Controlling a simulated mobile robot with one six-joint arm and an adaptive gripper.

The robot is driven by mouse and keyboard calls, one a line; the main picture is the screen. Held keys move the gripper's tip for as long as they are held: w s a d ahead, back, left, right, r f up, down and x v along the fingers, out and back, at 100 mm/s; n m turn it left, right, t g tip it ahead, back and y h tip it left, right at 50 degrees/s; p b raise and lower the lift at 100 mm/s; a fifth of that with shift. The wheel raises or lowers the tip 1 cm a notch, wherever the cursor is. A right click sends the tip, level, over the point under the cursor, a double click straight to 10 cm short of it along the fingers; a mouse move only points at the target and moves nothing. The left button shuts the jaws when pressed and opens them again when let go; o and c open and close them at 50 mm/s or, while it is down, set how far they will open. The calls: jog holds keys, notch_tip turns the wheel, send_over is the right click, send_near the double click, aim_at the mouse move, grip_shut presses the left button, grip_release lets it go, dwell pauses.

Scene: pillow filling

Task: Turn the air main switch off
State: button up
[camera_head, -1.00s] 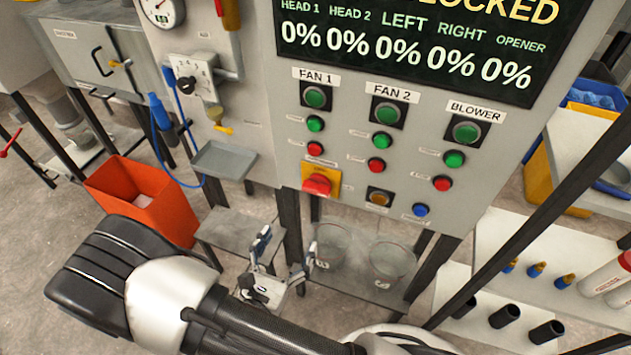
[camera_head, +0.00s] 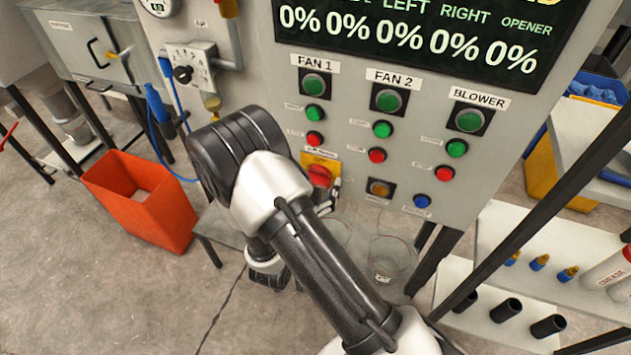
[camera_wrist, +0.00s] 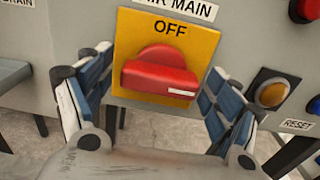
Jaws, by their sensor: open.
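The air main switch is a red knob (camera_wrist: 160,76) on a yellow plate (camera_wrist: 190,30) marked OFF above it. The knob lies crosswise, with its white mark at the right end, pointing right rather than up at OFF. In the head view, the knob (camera_head: 319,176) shows just past my arm. My gripper (camera_wrist: 156,66) is open in the wrist view, with one finger to the left and one to the right of the knob. I cannot tell whether either finger touches it. In the head view my arm hides most of the gripper.
An amber button (camera_wrist: 271,94) and a RESET label (camera_wrist: 297,125) are close to the right of the gripper. Fan and blower buttons (camera_head: 390,100) cover the panel above. Clear buckets (camera_head: 388,258) stand below. An orange bin (camera_head: 140,200) is on the floor at left.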

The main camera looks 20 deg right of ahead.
jog(key=shift+w+d, duration=0.2)
jog(key=shift+w, duration=0.05)
jog(key=shift+c, duration=0.4)
jog(key=c, duration=1)
